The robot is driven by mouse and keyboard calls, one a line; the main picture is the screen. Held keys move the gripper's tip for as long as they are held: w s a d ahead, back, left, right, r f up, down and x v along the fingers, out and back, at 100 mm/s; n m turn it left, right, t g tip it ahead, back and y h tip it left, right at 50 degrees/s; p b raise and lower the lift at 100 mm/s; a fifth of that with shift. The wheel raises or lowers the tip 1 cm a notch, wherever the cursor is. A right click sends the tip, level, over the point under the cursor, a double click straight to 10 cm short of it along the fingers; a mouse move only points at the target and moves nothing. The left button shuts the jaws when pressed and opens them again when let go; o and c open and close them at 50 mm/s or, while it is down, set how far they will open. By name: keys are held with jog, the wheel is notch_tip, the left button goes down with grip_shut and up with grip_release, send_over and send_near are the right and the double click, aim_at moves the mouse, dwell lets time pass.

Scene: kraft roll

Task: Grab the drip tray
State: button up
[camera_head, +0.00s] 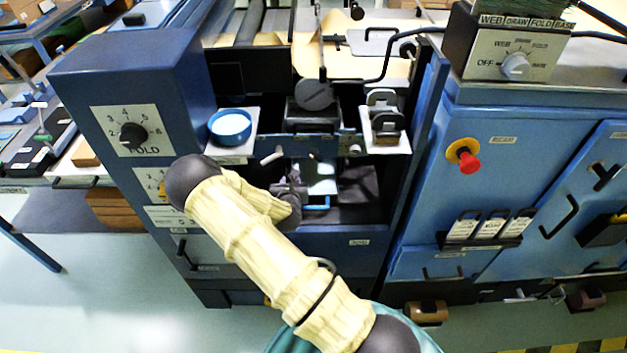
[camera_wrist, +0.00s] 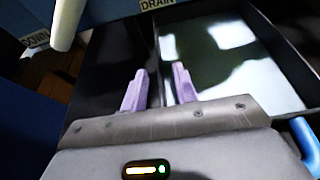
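The drip tray looks like the dark-walled tray (camera_wrist: 290,62) in the wrist view, with a pale, shiny patch inside. A blue handle (camera_wrist: 305,143) shows at its lower right. In the head view the pale patch and the blue handle (camera_head: 318,207) show low in the machine's bay. My gripper (camera_wrist: 160,75) has two lilac fingers standing apart near the tray's left wall, with nothing clearly held between them. Whether a finger touches the wall I cannot tell. In the head view my arm hides most of the gripper.
A "DRAIN" label (camera_wrist: 157,4) sits above the tray. A pale rod (camera_wrist: 67,22) hangs at upper left. In the head view, a blue round dish (camera_head: 230,126) stands on a shelf left of the bay, and blue cabinet walls (camera_head: 500,130) close in on the right.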

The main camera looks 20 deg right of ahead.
jog(key=shift+c, duration=0.2)
grip_shut()
jog(key=shift+r, duration=0.15)
jog(key=shift+r, duration=1.55)
jog(key=shift+s+r, duration=0.1)
jog(key=s+a, duration=0.2)
jog(key=s, duration=0.2)
jog(key=s+a, duration=0.2)
jog(key=s, duration=0.3)
jog(key=s+a+b, duration=0.1)
jog(key=s+a, duration=0.1)
jog(key=s, duration=0.3)
jog(key=shift+s+a+p, duration=0.25)
jog(key=shift+s+p, duration=0.35)
jog(key=shift+s+a+p, duration=0.2)
jog(key=shift+s+p, duration=0.4)
